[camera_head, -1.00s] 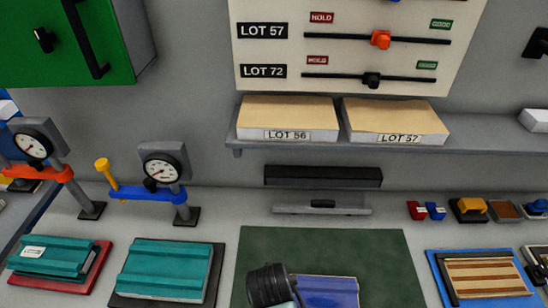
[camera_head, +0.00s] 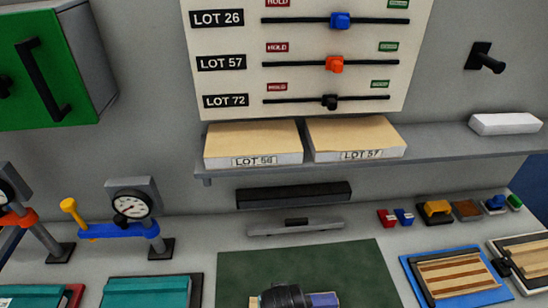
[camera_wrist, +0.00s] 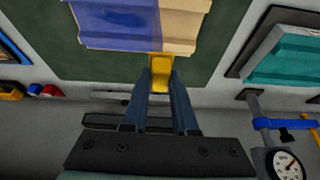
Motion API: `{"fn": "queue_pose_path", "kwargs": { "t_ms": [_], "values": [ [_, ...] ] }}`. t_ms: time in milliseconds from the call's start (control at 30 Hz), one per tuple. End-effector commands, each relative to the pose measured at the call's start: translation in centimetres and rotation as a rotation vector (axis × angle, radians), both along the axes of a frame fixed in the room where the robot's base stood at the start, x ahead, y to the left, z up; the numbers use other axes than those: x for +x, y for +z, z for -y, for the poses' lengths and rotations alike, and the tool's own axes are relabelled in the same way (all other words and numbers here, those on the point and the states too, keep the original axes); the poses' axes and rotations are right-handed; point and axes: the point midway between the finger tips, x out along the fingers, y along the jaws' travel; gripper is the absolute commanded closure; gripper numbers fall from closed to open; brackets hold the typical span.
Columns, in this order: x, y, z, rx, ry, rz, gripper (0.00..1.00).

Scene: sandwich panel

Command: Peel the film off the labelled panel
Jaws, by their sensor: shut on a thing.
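A ribbed panel lies on the dark green mat (camera_head: 310,262). In the wrist view, blue-violet film (camera_wrist: 115,22) covers its left part, and the right part is bare tan surface (camera_wrist: 183,22). The head view shows a little of the film (camera_head: 325,299) right of my wrist and a tan edge (camera_head: 254,301) left of it. My gripper (camera_wrist: 160,72) is shut on a yellow tab (camera_wrist: 160,62) at the panel's edge, near the border between film and bare surface. In the head view my wrist hides much of the panel and the fingertips. No label shows on this panel.
Teal panels (camera_head: 147,293) lie at the left below gauge stands (camera_head: 131,206). A striped wooden panel on a blue base (camera_head: 455,277) is at the right. A shelf (camera_head: 430,143) holds boxes marked LOT 56 and LOT 57. Small coloured blocks (camera_head: 437,211) stand back right.

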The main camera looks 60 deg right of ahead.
Motion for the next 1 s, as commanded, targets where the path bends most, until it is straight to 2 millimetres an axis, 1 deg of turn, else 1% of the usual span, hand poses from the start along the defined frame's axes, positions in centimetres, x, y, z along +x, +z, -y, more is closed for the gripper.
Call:
{"fn": "queue_pose_path", "kwargs": {
  "t_ms": [267,1000],
  "values": [
    [-0.3,0.1,0.2,0.0,-0.002,0.001,1.0],
    [-4.3,0.9,3.4,0.0,-0.002,0.0,1.0]
  ]
}}
